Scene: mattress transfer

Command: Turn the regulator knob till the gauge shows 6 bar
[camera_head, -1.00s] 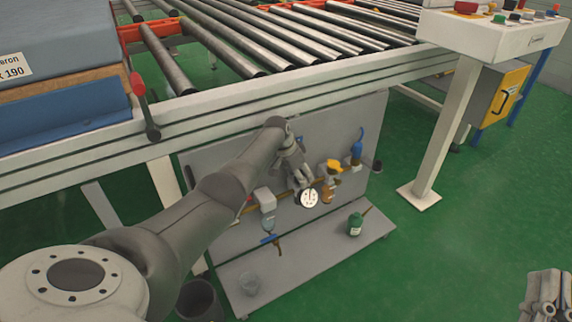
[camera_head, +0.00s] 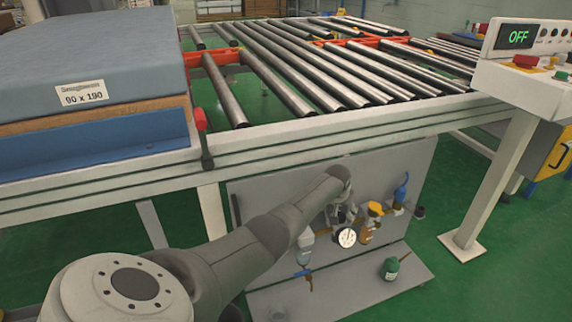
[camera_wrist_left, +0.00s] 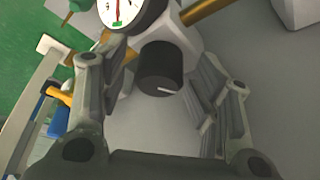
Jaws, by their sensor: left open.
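The regulator knob (camera_wrist_left: 160,68) is dark, with a white mark on its face, in the left wrist view. It lies between the spread fingers of my left gripper (camera_wrist_left: 158,85), with gaps showing on both sides. The round white gauge (camera_wrist_left: 121,12) is cut off by the top edge there, showing a red needle and a green patch; its numbers are not readable. In the head view the gauge (camera_head: 346,237) sits low on the grey panel, and my left gripper (camera_head: 341,214) is just above it, partly hiding the regulator. My right gripper is out of view.
A brass pipe line carries a yellow-topped valve (camera_head: 375,209) and a blue-topped fitting (camera_head: 401,192) right of the gauge. A green bottle (camera_head: 390,268) stands on the lower shelf (camera_head: 350,295). The roller conveyor (camera_head: 330,75) overhangs the panel. A console display (camera_head: 518,37) reads OFF.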

